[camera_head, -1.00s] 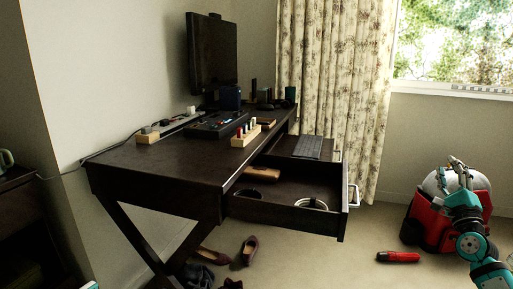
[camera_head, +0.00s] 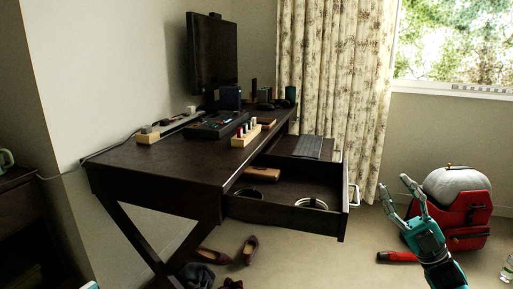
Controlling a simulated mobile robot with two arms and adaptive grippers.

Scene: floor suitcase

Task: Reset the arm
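My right arm reaches up from the lower right, with its teal and dark gripper (camera_head: 393,184) pointing up and to the left. Its two fingers are spread apart with nothing between them. It shows in front of the bare floor, left of a red bag (camera_head: 474,215) and right of the open desk drawer (camera_head: 285,214). My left gripper is not in view; only a small teal bit, perhaps of my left arm, shows at the bottom left edge.
A dark desk (camera_head: 160,168) carries a monitor (camera_head: 212,55) and small items. A rounded grey object (camera_head: 457,184) sits at the red bag. A red item (camera_head: 395,256) lies on the floor, partly hidden by my arm. Shoes (camera_head: 250,249) lie under the desk.

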